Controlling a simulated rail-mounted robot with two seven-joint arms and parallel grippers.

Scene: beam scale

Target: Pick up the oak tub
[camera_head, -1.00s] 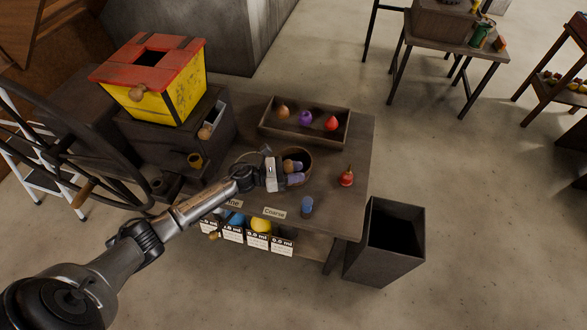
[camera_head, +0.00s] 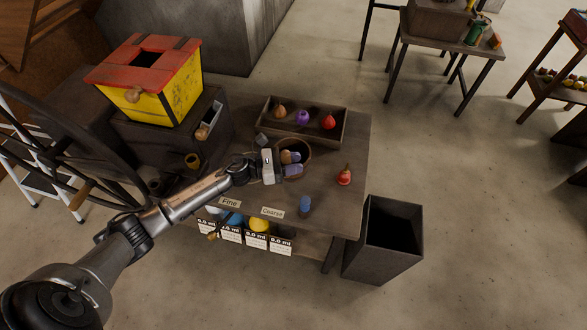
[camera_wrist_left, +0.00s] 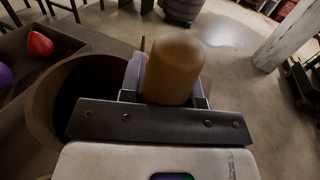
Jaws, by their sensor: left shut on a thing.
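The oak tub (camera_head: 309,158) is a round, open brown vessel above the right part of the workbench in the head view. In the left wrist view the oak tub (camera_wrist_left: 42,100) shows its dark open mouth at the left. My left gripper (camera_head: 289,164) is at the tub's near side, its pale lilac pads shut around a rounded brown grip (camera_wrist_left: 175,65) beside the tub's rim. The join between grip and tub is hidden. Any gap under the tub is hard to judge. My right gripper is not in view.
A wooden tray (camera_head: 343,132) with coloured bulb-shaped pieces lies behind the tub. A red bulb-shaped piece (camera_head: 344,176) stands to its right and a blue peg (camera_head: 305,205) in front. A dark open bin (camera_head: 383,250) stands by the workbench (camera_head: 333,205). A yellow-red box (camera_head: 155,85) stands left.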

